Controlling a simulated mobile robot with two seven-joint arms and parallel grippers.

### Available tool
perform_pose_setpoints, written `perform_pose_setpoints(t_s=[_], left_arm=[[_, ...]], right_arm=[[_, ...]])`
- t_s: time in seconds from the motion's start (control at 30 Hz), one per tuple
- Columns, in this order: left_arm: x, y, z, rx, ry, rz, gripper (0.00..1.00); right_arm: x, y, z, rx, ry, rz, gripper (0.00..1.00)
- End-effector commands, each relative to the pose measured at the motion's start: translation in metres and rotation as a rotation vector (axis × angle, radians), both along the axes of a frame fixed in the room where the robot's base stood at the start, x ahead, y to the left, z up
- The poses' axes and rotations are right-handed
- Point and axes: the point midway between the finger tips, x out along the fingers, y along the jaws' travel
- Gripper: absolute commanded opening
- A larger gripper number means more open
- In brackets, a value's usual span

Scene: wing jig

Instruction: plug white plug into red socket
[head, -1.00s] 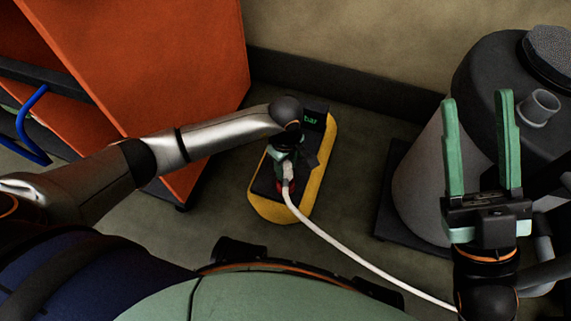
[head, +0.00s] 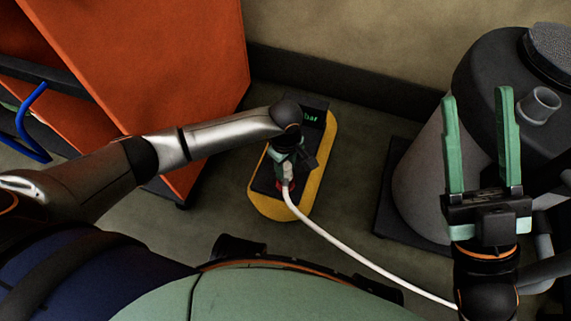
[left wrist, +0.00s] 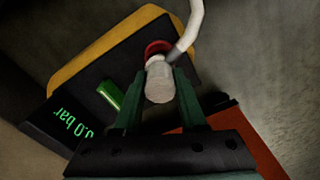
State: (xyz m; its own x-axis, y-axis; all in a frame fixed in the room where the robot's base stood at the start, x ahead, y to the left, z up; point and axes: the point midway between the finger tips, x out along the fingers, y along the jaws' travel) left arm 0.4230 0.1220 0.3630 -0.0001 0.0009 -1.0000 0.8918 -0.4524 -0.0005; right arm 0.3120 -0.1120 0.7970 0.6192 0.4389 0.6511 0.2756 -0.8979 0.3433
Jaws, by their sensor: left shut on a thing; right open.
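The white plug (left wrist: 159,82) is between the green fingers of my left gripper (left wrist: 158,100), which is shut on it. In the head view the plug (head: 287,171) shows at the near side of my left gripper (head: 288,160), with its white cable running off to the lower right. The red socket (left wrist: 157,48) is a red ring on the yellow and black unit, partly hidden behind the plug. In the head view a bit of the red socket (head: 288,186) shows under the plug. I cannot tell whether the plug is in it. My right gripper (head: 478,98) is open and empty.
The yellow and black unit (head: 268,208) has a green display (head: 313,116); the wrist view reads "0.0 bar". An orange cabinet (head: 150,70) stands left. A grey tank (head: 425,180) with a black top stands right.

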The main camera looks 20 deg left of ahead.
Motion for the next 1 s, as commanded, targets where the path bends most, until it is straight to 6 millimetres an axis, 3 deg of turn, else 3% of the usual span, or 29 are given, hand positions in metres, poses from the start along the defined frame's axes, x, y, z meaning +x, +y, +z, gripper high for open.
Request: perform_pose_setpoints(t_s=[0.43,0.47,0.5,0.73,1.0], left_arm=[[0.0002,-0.0004,-0.0054,0.0,-0.001,-0.001,0.0],[0.0002,-0.0004,-0.0054,0.0,0.0,-0.001,0.44],[0.0002,-0.0004,-0.0054,0.0,0.0,-0.001,0.49],[0.0,-0.0004,-0.0055,0.0,0.0,-0.001,0.75],[-0.0004,0.0,-0.005,0.0,0.001,-0.001,0.76]], right_arm=[[-0.0001,0.0002,0.0001,0.001,0.0,0.001,0.5],[-0.0001,0.0002,0.0001,0.001,0.0,0.001,0.5],[-0.0001,0.0002,0.0001,0.001,0.0,0.001,0.5],[-0.0002,0.0003,0.0001,0.001,0.0,0.001,0.5],[0.0,0.0002,0.0008,0.002,0.0,0.001,0.5]])
